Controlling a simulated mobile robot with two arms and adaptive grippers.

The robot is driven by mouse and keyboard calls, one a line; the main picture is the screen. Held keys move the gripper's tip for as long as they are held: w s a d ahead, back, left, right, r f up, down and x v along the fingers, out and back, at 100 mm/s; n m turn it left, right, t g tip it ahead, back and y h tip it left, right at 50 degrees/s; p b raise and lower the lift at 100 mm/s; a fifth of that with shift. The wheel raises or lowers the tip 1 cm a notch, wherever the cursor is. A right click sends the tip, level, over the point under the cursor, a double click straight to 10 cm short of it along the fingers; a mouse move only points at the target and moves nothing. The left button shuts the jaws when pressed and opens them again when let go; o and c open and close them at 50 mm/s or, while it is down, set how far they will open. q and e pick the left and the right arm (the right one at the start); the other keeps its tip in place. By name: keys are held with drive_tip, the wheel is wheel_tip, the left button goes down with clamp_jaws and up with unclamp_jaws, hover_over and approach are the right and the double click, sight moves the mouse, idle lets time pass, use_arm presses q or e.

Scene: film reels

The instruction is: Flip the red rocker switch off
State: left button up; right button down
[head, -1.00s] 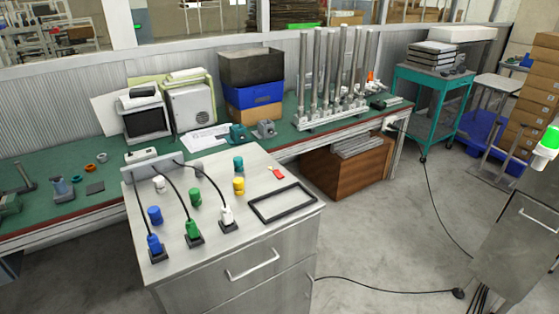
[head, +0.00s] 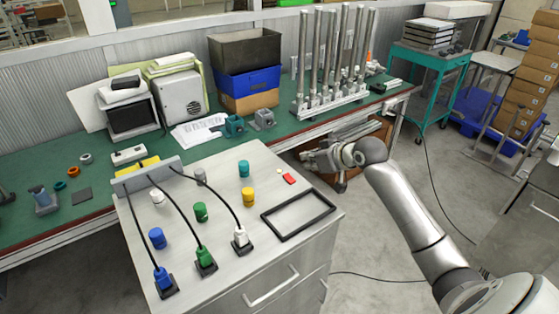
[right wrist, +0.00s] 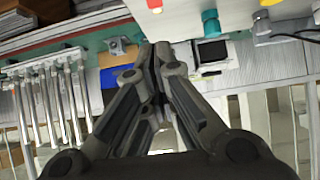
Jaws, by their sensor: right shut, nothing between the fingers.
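The red rocker switch (head: 289,178) is a small red piece on the grey metal cabinet top (head: 225,270), near its far right edge. A small part of the red switch (right wrist: 154,4) also shows at the top edge of the right wrist view. My right gripper (head: 306,158) is just beyond the cabinet's far right edge, apart from the switch. In the right wrist view its fingers (right wrist: 155,52) are together with nothing between them. Whether the rocker is on or off is too small to tell. My left gripper is out of view.
Several corded plugs, including a white one (head: 240,238), stand on the cabinet. A green workbench (head: 90,202) lies behind.

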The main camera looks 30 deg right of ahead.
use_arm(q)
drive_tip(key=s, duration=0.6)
use_arm(e)
drive_tip(key=p, duration=0.2)
hover_over(291, 178)
drive_tip(key=f, duration=0.4)
drive_tip(key=shift+s+f, duration=0.2)
drive_tip(key=shift+f, duration=0.1)
wheel_tip(291, 178, down, 2)
drive_tip(key=shift+w+f+p, duration=0.15)
drive_tip(key=shift+f+p, duration=0.05)
drive_tip(key=shift+p, duration=0.3)
drive_tip(key=shift+w+f, duration=0.1)
drive_tip(key=shift+f, duration=0.65)
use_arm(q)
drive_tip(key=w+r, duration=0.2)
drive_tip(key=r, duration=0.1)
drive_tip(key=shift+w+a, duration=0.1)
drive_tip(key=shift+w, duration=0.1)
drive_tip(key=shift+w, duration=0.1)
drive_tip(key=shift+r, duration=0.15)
